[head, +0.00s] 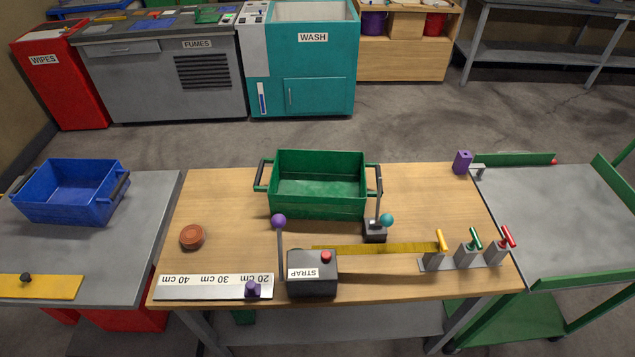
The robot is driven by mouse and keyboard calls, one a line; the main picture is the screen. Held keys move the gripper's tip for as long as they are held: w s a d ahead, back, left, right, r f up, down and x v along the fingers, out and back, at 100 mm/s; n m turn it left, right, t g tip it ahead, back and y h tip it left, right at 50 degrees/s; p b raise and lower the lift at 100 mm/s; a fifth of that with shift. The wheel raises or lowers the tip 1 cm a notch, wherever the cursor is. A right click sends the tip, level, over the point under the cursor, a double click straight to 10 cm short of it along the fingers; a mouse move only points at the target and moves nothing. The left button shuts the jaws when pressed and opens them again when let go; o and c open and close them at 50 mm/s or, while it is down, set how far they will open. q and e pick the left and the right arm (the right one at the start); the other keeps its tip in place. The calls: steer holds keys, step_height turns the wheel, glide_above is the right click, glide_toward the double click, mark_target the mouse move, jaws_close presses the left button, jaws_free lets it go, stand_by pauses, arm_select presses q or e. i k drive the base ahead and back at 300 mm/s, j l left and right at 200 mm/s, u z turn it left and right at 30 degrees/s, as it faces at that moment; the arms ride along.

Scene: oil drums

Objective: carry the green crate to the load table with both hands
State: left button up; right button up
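The green crate (312,206) stands upright at the back of the wooden table (225,215). It looks empty and has a dark handle at its left end (262,175) and another at its right end (380,178). Neither of my grippers is in view, and nothing touches the handles from above. No table carries a readable load label, so I cannot tell which is the load table. A grey table (150,225) adjoins the wooden table on the left.
A STRAP box (312,273) with a purple-knobbed lever is in front. A blue crate (65,195) sits on the left table. A green-edged grey cart (560,215) adjoins on the right.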

mark_target(307, 185)
steer(key=i+l+z, duration=0.1)
steer(key=l, duration=0.3)
steer(key=l+z, duration=0.1)
steer(key=l, duration=0.3)
steer(key=i+l+z, duration=0.1)
steer(key=l, duration=0.25)
steer(key=i+l+z, duration=0.1)
steer(key=l, duration=0.25)
steer(key=i, duration=0.1)
